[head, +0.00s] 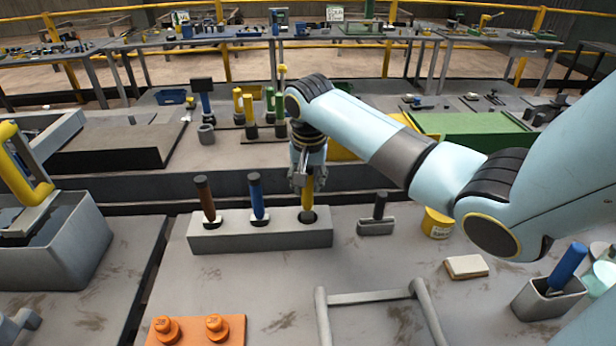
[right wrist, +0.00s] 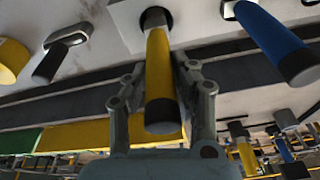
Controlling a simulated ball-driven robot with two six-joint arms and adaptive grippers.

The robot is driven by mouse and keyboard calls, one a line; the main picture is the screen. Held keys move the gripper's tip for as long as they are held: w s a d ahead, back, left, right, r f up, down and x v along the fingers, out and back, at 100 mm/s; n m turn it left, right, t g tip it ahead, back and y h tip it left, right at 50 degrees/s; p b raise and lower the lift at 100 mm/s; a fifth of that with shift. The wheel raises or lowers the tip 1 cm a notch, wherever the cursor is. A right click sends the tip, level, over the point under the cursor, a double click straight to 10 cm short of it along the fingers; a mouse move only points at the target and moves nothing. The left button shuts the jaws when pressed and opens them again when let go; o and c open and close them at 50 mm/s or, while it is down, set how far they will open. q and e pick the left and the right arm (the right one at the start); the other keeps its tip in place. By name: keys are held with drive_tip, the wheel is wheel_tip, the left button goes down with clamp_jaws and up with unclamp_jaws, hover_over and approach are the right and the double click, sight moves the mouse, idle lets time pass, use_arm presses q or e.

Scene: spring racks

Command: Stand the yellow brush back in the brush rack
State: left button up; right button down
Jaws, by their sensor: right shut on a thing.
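The yellow brush (head: 307,192) stands upright at the right-hand hole of the grey brush rack (head: 262,238), its lower end in or at the hole. My right gripper (head: 301,178) is shut on the yellow brush from above and behind. In the right wrist view the yellow brush (right wrist: 160,70) runs between the two fingers to a dark hole in the rack (right wrist: 195,25). A brown brush (head: 206,198) and a blue brush (head: 257,196) stand in the rack's other holes. The brush's lower end is hidden. My left gripper does not show.
A dark-handled tool in a grey holder (head: 376,222) and a yellow tub (head: 437,223) stand right of the rack. A grey frame handle (head: 372,296) and an orange block (head: 200,330) are in front. A grey bin (head: 60,240) is at the left. The tabletop before the rack is mostly clear.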

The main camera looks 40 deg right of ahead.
drive_tip(key=shift+b+x, duration=0.4)
drive_tip(key=shift+x, duration=0.55)
drive_tip(key=c, duration=1)
unclamp_jaws()
drive_tip(key=shift+s+a, duration=0.15)
drive_tip(key=shift+c, duration=0.2)
drive_tip(key=shift+o, duration=0.3)
drive_tip(key=o, duration=0.4)
drive_tip(key=p+v, duration=0.2)
drive_tip(key=p, duration=0.1)
drive_tip(key=shift+r, duration=0.35)
drive_tip(key=shift+w+d+v, duration=0.15)
drive_tip(key=shift+v, duration=0.9)
drive_tip(key=shift+w+d+v, duration=0.15)
drive_tip(key=shift+w+v, duration=0.05)
drive_tip(key=shift+v, duration=0.85)
drive_tip(key=shift+w+d+r, duration=0.1)
drive_tip(key=shift+w+d, duration=0.05)
